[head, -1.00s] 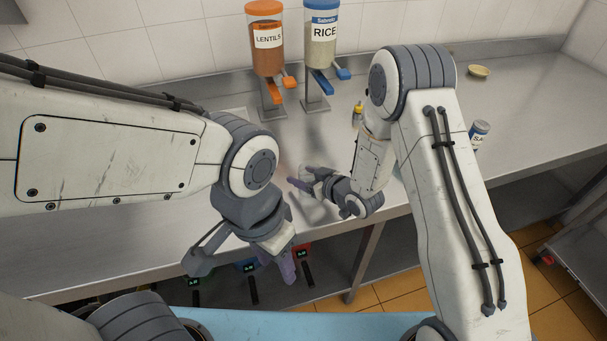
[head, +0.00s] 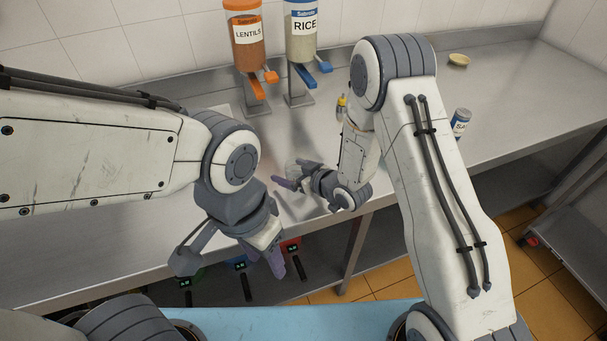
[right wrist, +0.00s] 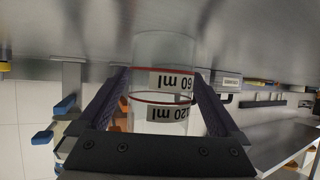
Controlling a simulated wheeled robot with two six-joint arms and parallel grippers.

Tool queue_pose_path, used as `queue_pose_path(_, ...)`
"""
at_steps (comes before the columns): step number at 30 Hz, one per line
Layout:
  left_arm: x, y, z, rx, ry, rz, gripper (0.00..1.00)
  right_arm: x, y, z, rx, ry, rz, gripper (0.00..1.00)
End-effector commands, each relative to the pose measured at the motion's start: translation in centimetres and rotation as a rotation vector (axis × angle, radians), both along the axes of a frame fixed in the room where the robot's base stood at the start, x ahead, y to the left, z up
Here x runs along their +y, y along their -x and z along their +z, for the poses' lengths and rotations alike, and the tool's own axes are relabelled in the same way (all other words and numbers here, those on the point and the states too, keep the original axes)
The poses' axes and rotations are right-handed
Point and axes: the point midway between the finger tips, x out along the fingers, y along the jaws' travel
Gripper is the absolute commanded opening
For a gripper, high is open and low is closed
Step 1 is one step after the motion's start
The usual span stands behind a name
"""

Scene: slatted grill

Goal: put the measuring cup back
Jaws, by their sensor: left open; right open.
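The clear measuring cup (right wrist: 163,90) has red lines and "60 ml" and "120 ml" labels, which appear upside down in the right wrist view. It stands on the steel counter between the fingers of my right gripper (right wrist: 165,105), which is open around it with visible gaps. In the head view my right gripper (head: 288,178) is low over the counter near its front edge, and the see-through cup is hard to make out there. My left gripper (head: 268,258) is open and empty in front of the counter edge, pointing down.
A lentils dispenser (head: 247,40) and a rice dispenser (head: 300,42) stand at the back wall. A small yellow-capped bottle (head: 341,107), a labelled jar (head: 460,122) and a yellowish bowl (head: 459,60) are on the counter (head: 510,110). Small coloured units with displays (head: 240,264) sit below the counter edge.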

Motion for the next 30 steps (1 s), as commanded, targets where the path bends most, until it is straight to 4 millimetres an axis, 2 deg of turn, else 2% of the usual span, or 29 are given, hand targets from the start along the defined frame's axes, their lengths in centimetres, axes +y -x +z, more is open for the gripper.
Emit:
queue_pose_path(12, 0.0, 0.0, -2.0, 0.001, -0.001, 0.0, 0.5, -5.3, 6.1, 3.7, 0.0, -0.001, -0.005, 0.99)
queue_pose_path(13, 0.0, 0.1, -0.7, 0.002, -0.001, 0.0, 0.5, -5.6, 6.4, 4.4, 0.004, 0.0, -0.004, 0.99)
queue_pose_path(15, 0.0, 0.0, 0.2, 0.001, -0.001, 0.0, 0.5, -6.0, 7.0, 4.8, 0.006, -0.001, -0.003, 0.99)
queue_pose_path(23, 0.0, 0.0, 0.9, 0.001, -0.001, 0.0, 0.5, -6.5, 7.9, 5.2, 0.012, 0.03, 0.005, 0.99)
queue_pose_path(27, 0.0, 0.0, 0.8, 0.001, -0.001, 0.0, 0.5, -5.9, 8.0, 5.6, 0.075, 0.162, 0.013, 0.99)
queue_pose_path(30, 0.0, 0.0, 0.8, 0.001, -0.001, 0.0, 0.5, -5.6, 8.8, 6.7, 0.153, 0.288, -0.002, 0.99)
